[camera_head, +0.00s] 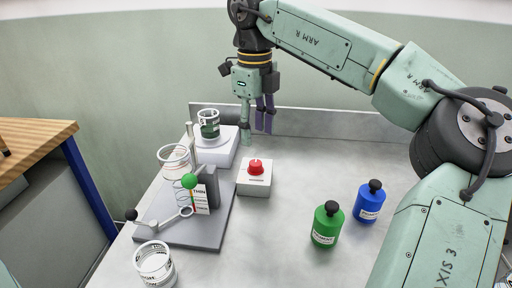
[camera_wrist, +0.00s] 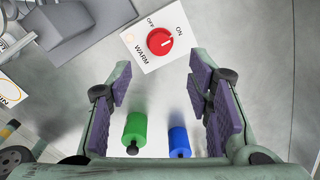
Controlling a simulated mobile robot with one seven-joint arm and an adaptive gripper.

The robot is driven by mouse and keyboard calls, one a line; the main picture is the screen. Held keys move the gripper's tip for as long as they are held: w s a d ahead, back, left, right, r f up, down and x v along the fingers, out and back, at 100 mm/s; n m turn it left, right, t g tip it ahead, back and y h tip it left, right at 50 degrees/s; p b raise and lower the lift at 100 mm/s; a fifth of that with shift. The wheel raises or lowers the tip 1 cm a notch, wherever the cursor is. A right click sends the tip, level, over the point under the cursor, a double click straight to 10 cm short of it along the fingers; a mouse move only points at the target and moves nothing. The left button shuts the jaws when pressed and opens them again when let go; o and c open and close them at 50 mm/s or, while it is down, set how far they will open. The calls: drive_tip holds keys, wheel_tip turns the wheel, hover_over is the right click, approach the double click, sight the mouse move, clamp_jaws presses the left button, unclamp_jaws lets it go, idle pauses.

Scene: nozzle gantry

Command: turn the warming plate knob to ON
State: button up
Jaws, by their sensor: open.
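The red knob (camera_head: 256,167) sits on a small white box (camera_head: 254,188) on the metal bench; it also shows in the wrist view (camera_wrist: 159,41). There the box face carries the words OFF, ON and WARM, and the knob has a short pale mark toward its right side. I cannot tell exactly which label the mark points at. My gripper (camera_head: 257,124) hangs above the bench behind the knob box, pointing down. In the wrist view my gripper (camera_wrist: 160,90) is open and empty, its purple pads wide apart, with the knob beyond the fingertips and not touched.
A white block (camera_head: 222,152) holding a beaker of dark liquid (camera_head: 209,126) stands behind left. A grey stand (camera_head: 205,235) with a glass vessel (camera_head: 173,158) is at left. A green bottle (camera_head: 326,226) and a blue bottle (camera_head: 369,203) stand at right. An empty beaker (camera_head: 155,266) is in front.

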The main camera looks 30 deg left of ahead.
drive_tip(key=shift+r, duration=1.65)
drive_tip(key=shift+f, duration=0.1)
